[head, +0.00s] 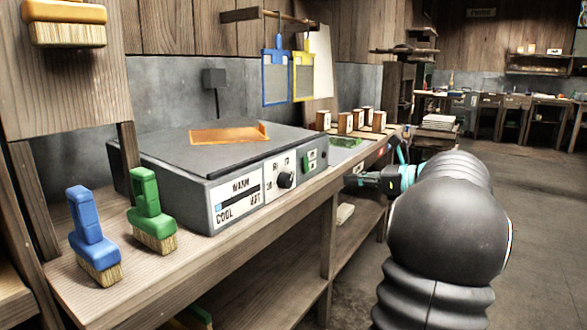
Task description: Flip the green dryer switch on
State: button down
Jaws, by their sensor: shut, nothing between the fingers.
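The dryer (170,180) is a wide grey box on the wooden bench in the head view, with its front panel facing me. The green switch (310,161) sits near the right end of that panel, right of a black dial (286,180). Its on or off position is too small to tell. My gripper (349,180) is shut and empty. It appears to the right of the switch and slightly lower in the picture, apart from it, with its tips pointing left. My arm covers part of the bench and floor behind it.
An orange sheet (229,133) lies on the dryer's top. A blue brush (92,235) and a green brush (151,212) stand left of the dryer. Several wooden blocks (345,123) and a green tray (345,142) are beyond it. Open floor (540,240) lies at right.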

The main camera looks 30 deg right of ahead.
aim_at(308, 171)
jog(key=d, duration=0.2)
jog(key=d+m+t, duration=0.1)
jog(key=shift+s+d+r, duration=0.15)
jog(key=shift+s+r, duration=0.15)
jog(key=shift+r, duration=0.05)
jog(key=x, duration=1.4)
jog(key=shift+f, duration=0.1)
jog(key=shift+w, duration=0.1)
jog(key=shift+w+p, duration=0.2)
jog(key=shift+p, duration=0.3)
jog(key=shift+f, duration=0.1)
jog(key=f+v, duration=0.3)
jog(key=v, duration=1)
jog(key=shift+s, duration=0.55)
